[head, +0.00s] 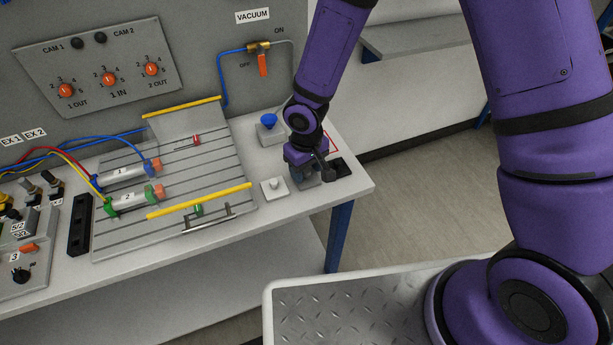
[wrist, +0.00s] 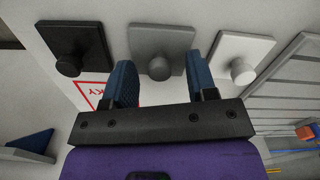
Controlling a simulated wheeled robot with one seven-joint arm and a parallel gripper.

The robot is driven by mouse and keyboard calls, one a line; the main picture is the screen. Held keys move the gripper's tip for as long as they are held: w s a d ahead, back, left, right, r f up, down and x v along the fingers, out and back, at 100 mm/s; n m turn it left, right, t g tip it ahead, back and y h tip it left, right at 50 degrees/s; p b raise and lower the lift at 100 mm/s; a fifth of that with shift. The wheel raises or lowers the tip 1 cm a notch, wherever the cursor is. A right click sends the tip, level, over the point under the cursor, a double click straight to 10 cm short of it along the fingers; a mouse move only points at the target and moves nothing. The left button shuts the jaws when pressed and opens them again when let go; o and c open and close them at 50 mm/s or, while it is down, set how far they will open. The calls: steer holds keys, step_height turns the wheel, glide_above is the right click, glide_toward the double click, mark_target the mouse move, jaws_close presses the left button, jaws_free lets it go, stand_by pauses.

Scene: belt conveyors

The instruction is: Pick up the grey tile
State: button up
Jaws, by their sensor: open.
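The grey tile (wrist: 146,38) is a flat square plate with a round grey knob (wrist: 159,68), in the top middle of the wrist view. My gripper (wrist: 161,64) is open, with one blue finger on each side of the knob and nothing held. I cannot tell how far the fingertips are above the plate. In the head view my gripper (head: 307,178) is low over the right end of the bench and mostly hides the grey tile.
A black knobbed tile (wrist: 84,38) lies left of the grey tile and a white one (wrist: 252,47) lies right. A tile with a blue knob (head: 269,121) stands behind on the bench. A slatted panel with yellow rails (head: 200,201) is further left.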

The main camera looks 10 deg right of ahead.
steer(key=shift+f, duration=0.45)
jaws_close()
steer(key=shift+r, duration=0.2)
